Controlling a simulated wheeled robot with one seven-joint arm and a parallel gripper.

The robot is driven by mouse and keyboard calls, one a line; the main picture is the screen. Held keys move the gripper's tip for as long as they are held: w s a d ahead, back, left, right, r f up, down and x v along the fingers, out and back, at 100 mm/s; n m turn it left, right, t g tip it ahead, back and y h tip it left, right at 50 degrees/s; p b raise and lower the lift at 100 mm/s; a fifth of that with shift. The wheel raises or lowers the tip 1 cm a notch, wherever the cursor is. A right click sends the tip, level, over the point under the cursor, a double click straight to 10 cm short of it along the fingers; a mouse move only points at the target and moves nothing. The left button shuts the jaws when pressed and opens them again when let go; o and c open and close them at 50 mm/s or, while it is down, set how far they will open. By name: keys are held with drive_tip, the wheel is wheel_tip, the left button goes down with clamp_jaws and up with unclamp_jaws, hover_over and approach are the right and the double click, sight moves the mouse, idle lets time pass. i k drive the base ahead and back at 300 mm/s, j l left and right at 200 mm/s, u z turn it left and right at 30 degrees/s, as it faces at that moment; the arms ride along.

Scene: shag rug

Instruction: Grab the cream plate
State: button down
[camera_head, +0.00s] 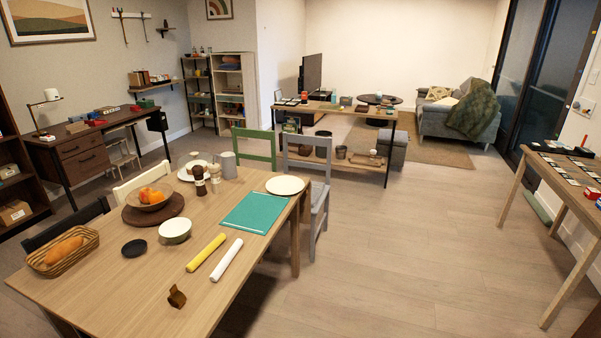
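A round cream plate (285,185) lies flat near the far right corner of the wooden dining table (120,290). Nothing visible rests on it. A second pale plate (192,173) sits at the table's far side with small items on it, partly hidden by the shakers. My gripper is not in this view.
A teal mat (255,212) lies just in front of the cream plate. Yellow (206,252) and white (226,260) rolls, a white bowl (174,231), a fruit bowl (149,197) and a bread basket (63,252) share the table. A grey chair (318,190) stands behind the plate.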

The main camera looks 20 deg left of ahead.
sight(280, 185)
drive_tip(key=i+u, duration=0.15)
drive_tip(key=i, duration=0.65)
drive_tip(key=i+l+u, duration=0.2)
drive_tip(key=i, duration=0.65)
drive_tip(key=i+j+u, duration=0.1)
drive_tip(key=i+u, duration=0.2)
drive_tip(key=u, duration=0.2)
drive_tip(key=i+u, duration=0.3)
drive_tip(key=u, duration=0.2)
drive_tip(key=i+l+u, duration=0.2)
drive_tip(key=u, duration=0.3)
drive_tip(key=i+u, duration=0.45)
drive_tip(key=u, duration=0.3)
drive_tip(key=i+l+u, duration=0.2)
drive_tip(key=u, duration=0.15)
